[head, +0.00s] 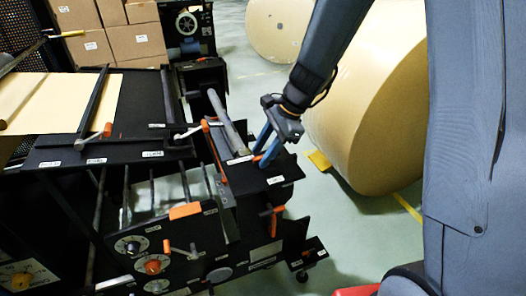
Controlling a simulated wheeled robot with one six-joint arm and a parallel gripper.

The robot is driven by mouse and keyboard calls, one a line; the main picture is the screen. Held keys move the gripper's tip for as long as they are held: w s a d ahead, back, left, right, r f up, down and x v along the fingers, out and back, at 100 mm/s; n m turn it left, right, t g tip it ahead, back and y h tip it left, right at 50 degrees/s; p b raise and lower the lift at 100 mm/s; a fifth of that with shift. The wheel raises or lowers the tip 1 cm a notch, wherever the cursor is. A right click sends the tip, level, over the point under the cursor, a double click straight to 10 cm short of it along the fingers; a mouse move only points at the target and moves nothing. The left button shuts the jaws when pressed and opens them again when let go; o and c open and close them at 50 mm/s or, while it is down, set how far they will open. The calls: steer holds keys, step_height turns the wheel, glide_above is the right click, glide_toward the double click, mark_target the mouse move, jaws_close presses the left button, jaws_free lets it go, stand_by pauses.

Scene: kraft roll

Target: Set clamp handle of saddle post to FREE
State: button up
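My gripper (262,155) has two blue fingers pointing down over a black saddle block (255,183) at the right side of the machine. A small orange handle tip (257,159) shows right at the fingertips. It may be the clamp handle of the saddle post, but the labels are too small to read. A gap shows between the fingers higher up. Whether they touch or grip the orange tip cannot be told. White labels (275,180) lie on the block beside the fingers. The handle's lower part and pivot are hidden.
A grey shaft (227,118) lies just left of the gripper. Other orange handles (185,211) and dials (152,266) sit on the machine's front. A large kraft roll (370,110) stands close on the right, another (278,28) behind.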

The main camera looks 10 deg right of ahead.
jaws_close()
steer(key=shift+n, duration=0.4)
steer(key=n+g, duration=0.1)
steer(key=n, duration=0.1)
steer(key=n+g, duration=0.1)
steer(key=shift+s+d+n+p, duration=0.2)
steer(key=shift+n+p, duration=0.1)
steer(key=shift+n, duration=0.1)
steer(key=n, duration=0.1)
steer(key=n+g, duration=0.1)
steer(key=n, duration=0.1)
steer(key=n+h, duration=0.1)
steer(key=shift+d+n+g, duration=0.25)
steer(key=shift+n+g, duration=0.05)
steer(key=shift+g, duration=0.1)
steer(key=n, duration=0.1)
steer(key=n+h, duration=0.1)
steer(key=n, duration=0.1)
steer(key=n+g, duration=0.1)
steer(key=shift+d+n+p, duration=0.25)
steer(key=shift+n+p, duration=0.05)
steer(key=n+h, duration=0.1)
steer(key=n, duration=0.1)
steer(key=n+g+h, duration=0.1)
steer(key=n, duration=0.1)
steer(key=shift+w+d, duration=0.15)
steer(key=shift+d, duration=0.05)
jaws_free()
